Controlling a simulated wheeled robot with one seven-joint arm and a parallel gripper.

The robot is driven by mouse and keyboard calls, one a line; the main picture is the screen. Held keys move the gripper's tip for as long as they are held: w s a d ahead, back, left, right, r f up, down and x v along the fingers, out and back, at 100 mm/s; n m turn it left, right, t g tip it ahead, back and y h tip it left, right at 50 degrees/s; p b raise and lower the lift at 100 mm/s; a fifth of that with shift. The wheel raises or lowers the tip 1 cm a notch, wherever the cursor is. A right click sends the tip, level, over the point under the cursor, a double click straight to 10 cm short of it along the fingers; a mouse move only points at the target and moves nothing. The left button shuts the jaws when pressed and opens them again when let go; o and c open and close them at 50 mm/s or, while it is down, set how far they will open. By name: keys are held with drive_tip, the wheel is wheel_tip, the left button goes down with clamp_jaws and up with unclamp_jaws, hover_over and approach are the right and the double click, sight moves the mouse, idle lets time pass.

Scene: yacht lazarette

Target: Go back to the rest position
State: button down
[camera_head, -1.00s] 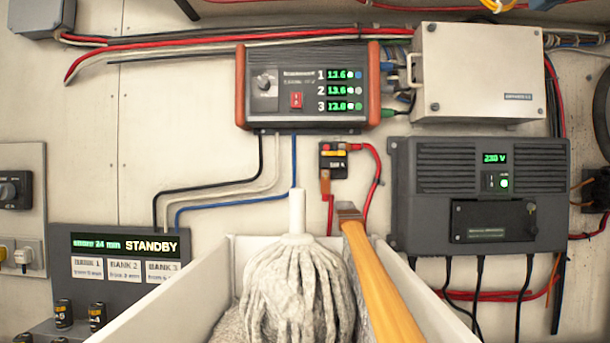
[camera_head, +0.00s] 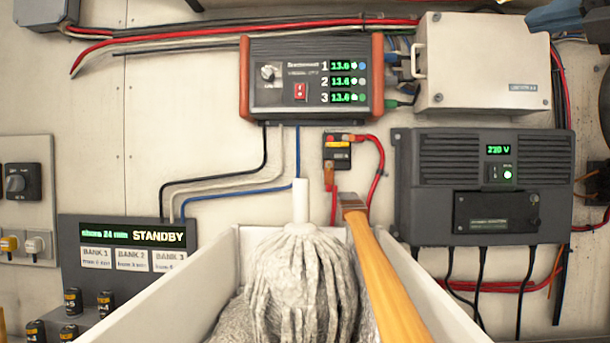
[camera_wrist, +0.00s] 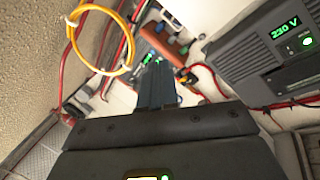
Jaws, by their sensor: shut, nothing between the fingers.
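My gripper (camera_wrist: 157,85) shows in the wrist view as a blue-grey pair of fingers held together, with nothing between them. It is in front of the wall with the cables and panels. In the head view only a blue and dark part of my arm shows at the top right corner; the fingertips cannot be made out there.
A white bin (camera_head: 180,300) with a mop (camera_head: 300,280) and a wooden handle (camera_head: 385,280) stands low in front. A red-ended charger (camera_head: 310,78), a cream box (camera_head: 482,65) and a grey 230 V unit (camera_head: 482,185) are on the wall. A yellow cable loop (camera_wrist: 128,40) hangs near my gripper.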

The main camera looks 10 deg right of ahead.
wheel_tip(320, 180, down, 22)
drive_tip(key=w+a+m+t+h, duration=0.1)
drive_tip(key=w+m+t+h, duration=0.15)
drive_tip(key=m, duration=1.45)
drive_tip(key=s+a+f+m+g+h, duration=0.1)
drive_tip(key=s+a+f+m, duration=0.15)
drive_tip(key=f, duration=0.45)
drive_tip(key=s+a+f+m+h, duration=0.1)
drive_tip(key=s+a+f+m, duration=0.1)
drive_tip(key=f+m, duration=0.35)
drive_tip(key=s+a+f+m+g+h, duration=0.1)
drive_tip(key=s+a+f+m+h, duration=0.1)
drive_tip(key=f, duration=0.6)
drive_tip(key=s+a+f+m+g, duration=0.1)
drive_tip(key=s+a+f, duration=0.2)
drive_tip(key=s+f, duration=0.4)
drive_tip(key=s+a+f+m+g, duration=0.2)
drive_tip(key=s+a+f, duration=0.1)
drive_tip(key=s+f, duration=0.3)
drive_tip(key=s+a+f+g+y, duration=0.1)
drive_tip(key=s+f+y, duration=0.1)
drive_tip(key=s, duration=0.8)
drive_tip(key=s+a+f+g+y, duration=0.1)
drive_tip(key=s+f+g, duration=0.1)
drive_tip(key=s, duration=0.7)
drive_tip(key=shift+s+f+n+y, duration=0.25)
drive_tip(key=shift+s+n+y, duration=0.05)
drive_tip(key=shift+s+y, duration=0.05)
